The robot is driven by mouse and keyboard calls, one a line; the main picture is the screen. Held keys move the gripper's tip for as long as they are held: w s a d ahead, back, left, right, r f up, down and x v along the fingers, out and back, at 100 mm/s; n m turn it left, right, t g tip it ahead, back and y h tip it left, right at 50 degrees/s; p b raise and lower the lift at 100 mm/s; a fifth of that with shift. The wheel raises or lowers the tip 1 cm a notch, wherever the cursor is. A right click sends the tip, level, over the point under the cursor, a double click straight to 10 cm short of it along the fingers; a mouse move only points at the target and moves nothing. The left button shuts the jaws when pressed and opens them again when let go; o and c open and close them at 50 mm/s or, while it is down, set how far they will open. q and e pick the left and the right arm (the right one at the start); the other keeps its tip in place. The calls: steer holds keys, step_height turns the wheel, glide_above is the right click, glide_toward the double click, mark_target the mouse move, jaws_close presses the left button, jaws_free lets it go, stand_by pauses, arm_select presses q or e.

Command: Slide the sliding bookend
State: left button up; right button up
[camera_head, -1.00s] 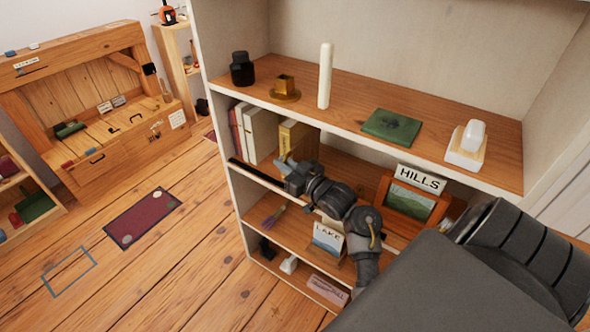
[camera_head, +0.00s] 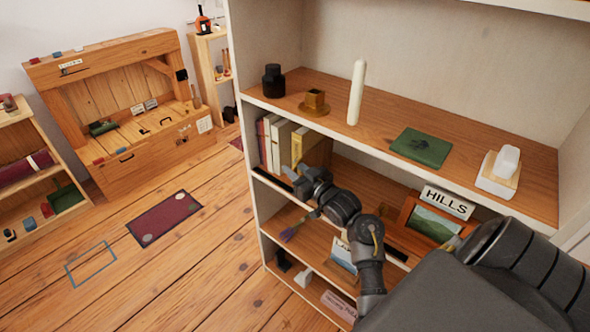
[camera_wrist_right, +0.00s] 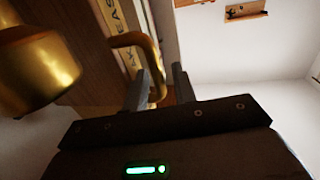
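The sliding bookend is hard to single out. A tan-yellow upright piece (camera_head: 311,150) stands at the right end of a short row of books (camera_head: 275,140) on the middle shelf, and I cannot tell if it is the bookend. My right gripper (camera_head: 291,174) is at the shelf's front edge, just before the books. In the right wrist view the right gripper (camera_wrist_right: 163,82) has its fingers apart. A curved brass handle (camera_wrist_right: 150,55) reaches down to the gap between them; contact is unclear. My left gripper is out of view.
The top board (camera_head: 460,155) holds a black jar (camera_head: 273,80), a brass holder (camera_head: 314,103), a white candle (camera_head: 356,92) and a green book (camera_head: 421,147). A HILLS sign (camera_head: 447,203) stands right of my arm. A large brass shape (camera_wrist_right: 38,68) is close to the wrist camera.

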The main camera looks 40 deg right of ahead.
steer(key=s, duration=1)
steer(key=shift+s+b, duration=0.3)
steer(key=shift+s, duration=0.1)
steer(key=shift+d, duration=0.1)
